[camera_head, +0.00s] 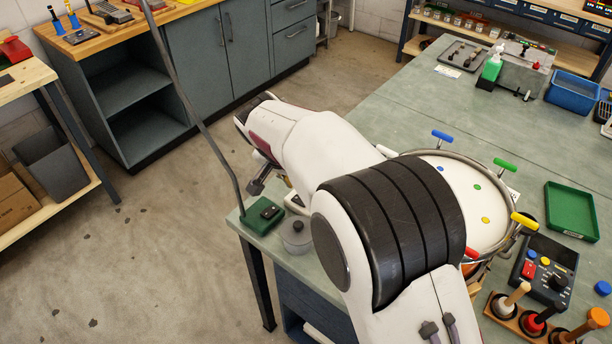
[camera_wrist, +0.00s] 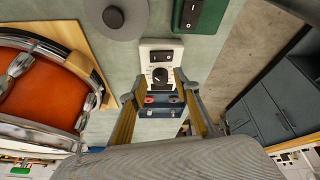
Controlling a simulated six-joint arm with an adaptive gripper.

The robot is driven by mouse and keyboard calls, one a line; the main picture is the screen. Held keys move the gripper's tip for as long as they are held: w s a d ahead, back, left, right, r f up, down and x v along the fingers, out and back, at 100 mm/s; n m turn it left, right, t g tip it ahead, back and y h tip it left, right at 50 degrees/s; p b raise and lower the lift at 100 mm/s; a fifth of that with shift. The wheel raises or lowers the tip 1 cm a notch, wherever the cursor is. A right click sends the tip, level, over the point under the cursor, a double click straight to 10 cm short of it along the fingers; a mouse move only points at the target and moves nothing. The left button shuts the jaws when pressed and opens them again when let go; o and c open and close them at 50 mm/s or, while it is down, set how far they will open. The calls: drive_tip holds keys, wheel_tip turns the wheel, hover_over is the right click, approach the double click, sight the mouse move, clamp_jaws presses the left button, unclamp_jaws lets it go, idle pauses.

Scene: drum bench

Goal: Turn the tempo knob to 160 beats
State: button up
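A small white box (camera_wrist: 148,57) with a dark window and a round black knob (camera_wrist: 160,77) stands near the bench edge in the wrist view. A light pointer line shows on the knob; the scale numbers are too small to read. In the head view the box (camera_head: 296,201) is partly hidden by my arm. My gripper (camera_wrist: 156,88) is open and empty, with one finger to the left of the knob and one to the right. I cannot tell whether either touches it. In the head view my gripper (camera_head: 262,180) is above the bench corner.
A grey round pot with a dark knob (camera_head: 297,236) and a green box (camera_head: 259,218) with a switch stand close by. A drum (camera_head: 465,190) with coloured handles lies right of my arm. A dark panel (camera_head: 540,272) with buttons and another black knob is further right. Beyond the edge is floor.

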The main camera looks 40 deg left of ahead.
drive_tip(key=s, duration=0.8)
drive_tip(key=shift+s+d, duration=0.3)
drive_tip(key=shift+d, duration=0.15)
drive_tip(key=w+d+r+m+g+y, duration=0.1)
drive_tip(key=w+d+r+m, duration=0.1)
drive_tip(key=d+r, duration=0.6)
drive_tip(key=w+d+r+m, duration=0.1)
drive_tip(key=d+r, duration=0.2)
drive_tip(key=d, duration=1)
drive_tip(key=w+d+r+m+g+y, duration=0.1)
drive_tip(key=w+d+r+m, duration=0.1)
drive_tip(key=d+r, duration=0.6)
drive_tip(key=s+d+f+t, duration=0.1)
drive_tip(key=s+d, duration=0.3)
drive_tip(key=d, duration=0.4)
drive_tip(key=s+d+f+n+t+h, duration=0.1)
drive_tip(key=s+d, duration=0.3)
drive_tip(key=d, duration=0.5)
drive_tip(key=s+d+f+n+t+h, duration=0.1)
drive_tip(key=s+d, duration=0.3)
drive_tip(key=d, duration=0.5)
drive_tip(key=shift+s, duration=0.25)
idle(0.4)
